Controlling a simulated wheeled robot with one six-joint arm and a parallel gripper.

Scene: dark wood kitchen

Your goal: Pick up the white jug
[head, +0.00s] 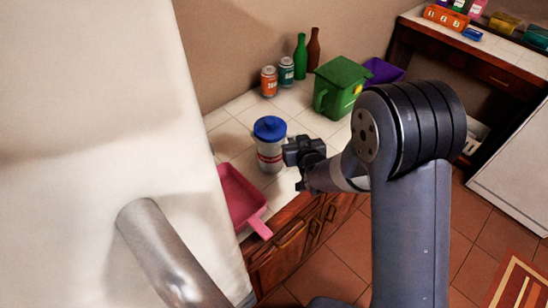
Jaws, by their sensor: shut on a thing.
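The white jug (269,158) has a blue lid and a dark red band. It stands upright over the tiled counter, near its front edge. My gripper (291,155) is at the jug's right side and is shut on it. The black gripper body hides the part of the jug that it grips. I cannot tell whether the jug's base touches the counter.
A pink dustpan-like tray (240,198) lies left of the jug. Behind are orange (269,82) and teal (286,72) cans, green (300,56) and brown (314,50) bottles, and a green bin (338,84). A white cabinet (90,120) fills the left.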

